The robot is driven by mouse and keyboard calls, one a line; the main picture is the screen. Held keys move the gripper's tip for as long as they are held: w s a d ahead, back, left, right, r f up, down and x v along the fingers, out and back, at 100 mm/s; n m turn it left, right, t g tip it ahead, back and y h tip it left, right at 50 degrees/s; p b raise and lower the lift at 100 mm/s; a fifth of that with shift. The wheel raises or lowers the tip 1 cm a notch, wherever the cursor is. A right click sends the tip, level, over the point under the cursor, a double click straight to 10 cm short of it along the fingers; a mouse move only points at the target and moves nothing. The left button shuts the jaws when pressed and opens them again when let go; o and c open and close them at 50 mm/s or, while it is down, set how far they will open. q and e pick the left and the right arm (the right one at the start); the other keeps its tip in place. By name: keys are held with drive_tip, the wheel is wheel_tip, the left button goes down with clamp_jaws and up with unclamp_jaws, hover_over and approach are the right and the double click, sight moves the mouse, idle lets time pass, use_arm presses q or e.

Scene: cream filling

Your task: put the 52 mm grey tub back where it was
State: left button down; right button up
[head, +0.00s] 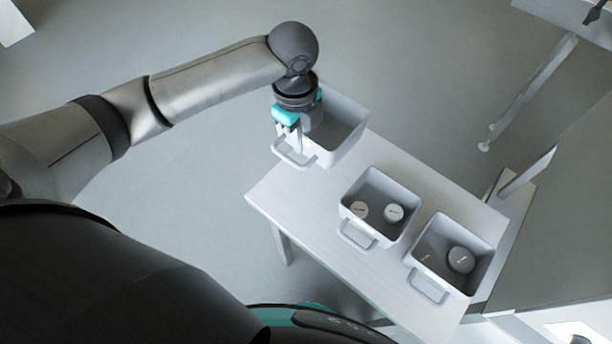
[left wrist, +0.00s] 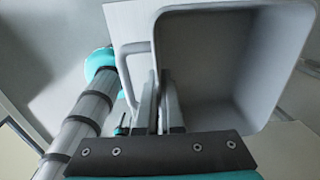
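An empty grey tub (head: 347,122) with a loop handle is at the far left end of the table, its body reaching past the table's back edge. My left gripper (head: 299,138) is at its handle-side wall. In the left wrist view the fingers (left wrist: 158,82) are close together on the wall of the tub (left wrist: 225,65), beside the handle, with the wall between them. The tub looks held, but its height over the table is hard to tell. No size mark shows on it. My right gripper is not in view.
The table's left front part is bare.

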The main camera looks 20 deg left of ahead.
use_arm(q)
wheel_tip(320, 180, down, 16)
drive_tip(key=b, duration=0.3)
drive_tip(key=shift+r, duration=0.2)
drive_tip(key=shift+f, duration=0.15)
drive_tip(key=c, duration=1.1)
unclamp_jaws()
drive_tip(key=shift+o, duration=0.2)
wheel_tip(320, 180, up, 12)
drive_tip(key=p, duration=0.2)
drive_tip(key=shift+s+p, duration=0.3)
drive_tip(key=shift+p, duration=0.1)
drive_tip(key=shift+a, duration=0.1)
